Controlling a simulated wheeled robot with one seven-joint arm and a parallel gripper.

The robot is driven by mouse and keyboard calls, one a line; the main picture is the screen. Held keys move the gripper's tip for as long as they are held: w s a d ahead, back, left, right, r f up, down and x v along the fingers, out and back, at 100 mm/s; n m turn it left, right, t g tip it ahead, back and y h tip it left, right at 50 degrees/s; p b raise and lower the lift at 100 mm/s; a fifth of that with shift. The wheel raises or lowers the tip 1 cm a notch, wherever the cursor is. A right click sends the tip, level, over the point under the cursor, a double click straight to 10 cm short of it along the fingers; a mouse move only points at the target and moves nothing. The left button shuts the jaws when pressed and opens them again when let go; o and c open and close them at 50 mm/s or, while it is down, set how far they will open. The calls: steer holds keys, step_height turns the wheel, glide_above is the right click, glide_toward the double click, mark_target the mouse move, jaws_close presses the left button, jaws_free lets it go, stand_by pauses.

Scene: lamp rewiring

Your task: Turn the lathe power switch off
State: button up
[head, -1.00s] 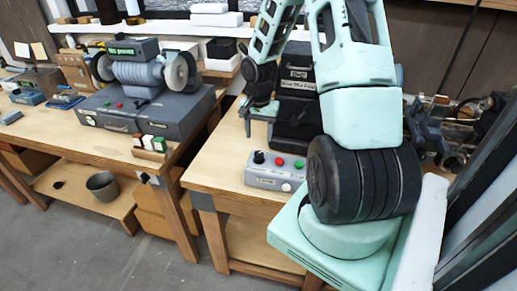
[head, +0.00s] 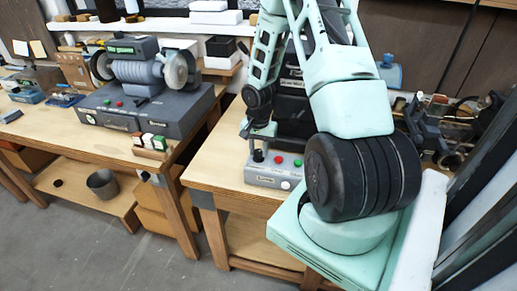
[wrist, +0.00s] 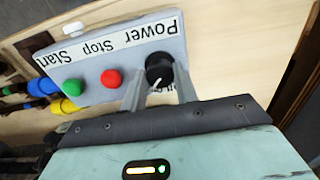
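The grey control box (head: 272,171) sits near the front edge of the right bench. Its black power knob (wrist: 159,67) is under the "Power" label in the wrist view and carries a white pointer line. A red button (wrist: 111,77) and a green button (wrist: 74,87) are beside it, labelled "Stop" and "Start". My gripper (wrist: 160,80) points down at the knob. Its two fingers stand apart, one on each side of the knob; I cannot tell whether they touch it. In the head view my gripper (head: 261,138) is right above the knob (head: 258,155). The lettering below the knob is partly hidden.
A bench grinder (head: 143,72) on a grey base stands on the left bench. Small coloured blocks (head: 152,143) lie near that bench's edge. A black machine (head: 293,120) stands behind the control box, partly hidden by my arm. Blue and yellow parts (wrist: 55,95) lie beside the box.

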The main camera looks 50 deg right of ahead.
mark_target(259, 151)
steer(key=shift+n, duration=0.4)
steer(key=n, duration=0.3)
steer(key=shift+n+p, duration=0.3)
steer(key=n, duration=0.4)
steer(key=shift+r+n+p, duration=0.1)
steer(key=shift+n+p, duration=0.2)
steer(key=n+p, duration=0.1)
steer(key=n, duration=0.3)
steer(key=shift+n, duration=0.3)
steer(key=shift+d+n+p, duration=0.1)
steer(key=shift+n+p, duration=0.3)
steer(key=shift+n, duration=1.8)
steer(key=o, duration=1)
step_height(259, 151, up, 17)
steer(key=shift+r+b, duration=0.15)
steer(key=shift+b, duration=0.7)
